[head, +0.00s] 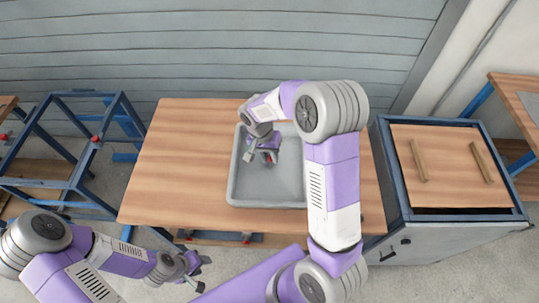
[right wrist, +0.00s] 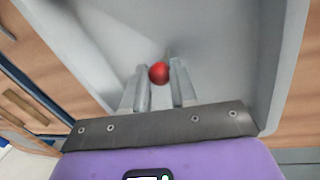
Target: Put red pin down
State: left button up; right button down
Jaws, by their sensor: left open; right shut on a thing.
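The red pin shows in the right wrist view as a round red end (right wrist: 159,72) between the fingertips of my right gripper (right wrist: 158,84). The gripper is shut on it. In the head view my right gripper (head: 262,154) is over the upper left part of a grey tray (head: 238,190) on the wooden table. I cannot tell whether the pin touches the tray floor. The pin's lower part is hidden. My left gripper (head: 198,272) is open and empty, low in front of the table's left front edge.
The tray's floor looks bare around my right gripper. The wooden table (head: 170,160) is clear left of the tray. A blue metal frame (head: 75,180) stands to the left. A cabinet with a wooden top (head: 445,155) and two wooden bars stands to the right.

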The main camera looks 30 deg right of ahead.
jog(key=shift+f, duration=0.2)
jog(key=c, duration=0.9)
grip_release()
jog(key=shift+r, duration=0.1)
jog(key=shift+r, duration=0.35)
notch_tip(320, 180, up, 11)
jog(key=w+a+p, duration=0.1)
jog(key=p, duration=0.1)
jog(key=shift+w+a+r, duration=0.15)
jog(key=shift+w+a, duration=0.15)
jog(key=shift+a, duration=0.05)
